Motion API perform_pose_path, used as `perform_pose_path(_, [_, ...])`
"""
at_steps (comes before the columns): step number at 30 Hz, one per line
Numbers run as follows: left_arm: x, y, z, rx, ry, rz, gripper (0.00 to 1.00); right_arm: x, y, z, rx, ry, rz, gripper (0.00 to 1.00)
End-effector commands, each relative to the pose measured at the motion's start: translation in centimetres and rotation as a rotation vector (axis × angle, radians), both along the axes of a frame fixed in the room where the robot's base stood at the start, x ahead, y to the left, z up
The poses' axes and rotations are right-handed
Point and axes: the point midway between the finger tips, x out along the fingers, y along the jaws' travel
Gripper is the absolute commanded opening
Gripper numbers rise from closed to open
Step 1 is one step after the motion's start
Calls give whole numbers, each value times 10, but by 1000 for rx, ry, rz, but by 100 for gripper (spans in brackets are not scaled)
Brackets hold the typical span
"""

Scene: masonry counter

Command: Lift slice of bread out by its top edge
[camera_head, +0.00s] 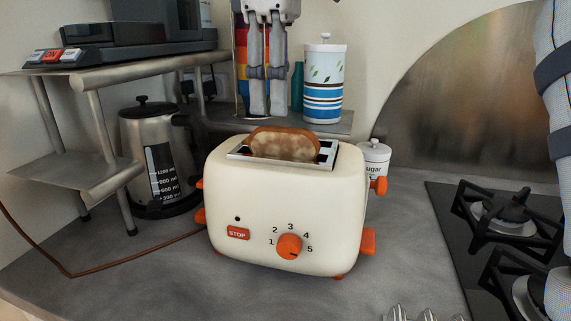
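A browned slice of bread (284,144) stands in the slot of a cream toaster (250,195) with orange knobs and feet. Its rounded top edge sticks up above the metal top, and its lower part is hidden inside. My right gripper (267,112) points straight down at the top of the picture, above the bread in the image and apart from it. Its two fingers are a narrow gap apart, with nothing between them. My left gripper is out of view.
A steel kettle (152,160) stands left of the toaster, beside a metal shelf (85,180). A striped canister (323,85) stands on a raised shelf behind. A sugar jar (374,153) is behind right, and a gas hob (450,220) lies at right. Fork tines (410,313) show at the front.

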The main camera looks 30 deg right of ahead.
Motion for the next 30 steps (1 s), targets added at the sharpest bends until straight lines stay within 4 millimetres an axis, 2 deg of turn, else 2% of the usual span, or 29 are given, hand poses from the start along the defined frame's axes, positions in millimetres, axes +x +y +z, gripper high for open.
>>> perform_pose_path(10, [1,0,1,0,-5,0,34,9,1,-55,1,1,0,35])
perform_pose_path(18, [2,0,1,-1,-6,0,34,10,1,-62,0,-3,-1,35])
perform_pose_path(23, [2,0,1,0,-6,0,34,10,1,-62,0,-3,-1,2])
perform_pose_path(30, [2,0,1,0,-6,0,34,10,1,-62,-1,-2,-1,0])
